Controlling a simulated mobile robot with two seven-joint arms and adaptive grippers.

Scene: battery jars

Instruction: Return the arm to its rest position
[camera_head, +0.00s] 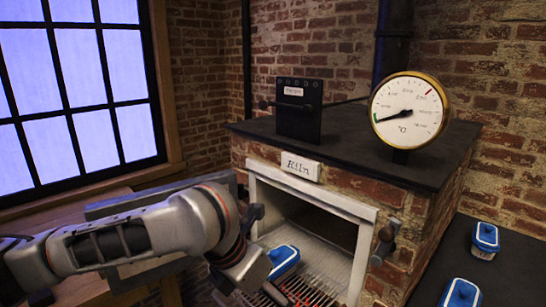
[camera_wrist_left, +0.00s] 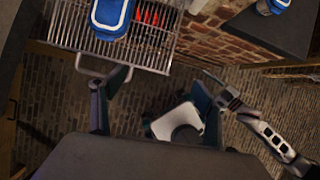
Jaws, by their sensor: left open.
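My left arm reaches in from the left in the head view, its wrist in front of the kiln (camera_head: 385,190) mouth; its fingertips are hard to make out there. In the left wrist view my left gripper (camera_wrist_left: 150,82) is open, fingers spread wide with nothing between them. A blue box with a white rim (camera_head: 283,258) sits on the wire rack (camera_head: 325,270) in the kiln mouth. It also shows in the left wrist view (camera_wrist_left: 110,16), beyond the fingers and apart from them. My right arm shows at the right of that view; its small dark gripper (camera_wrist_left: 229,98) is unclear.
Two more blue boxes (camera_head: 486,238) (camera_head: 461,293) stand on the dark counter (camera_head: 430,275) at right. A dial gauge (camera_head: 408,111) and a dark control box (camera_head: 298,108) stand on the kiln top. Red-glowing bars (camera_wrist_left: 150,16) show under the rack.

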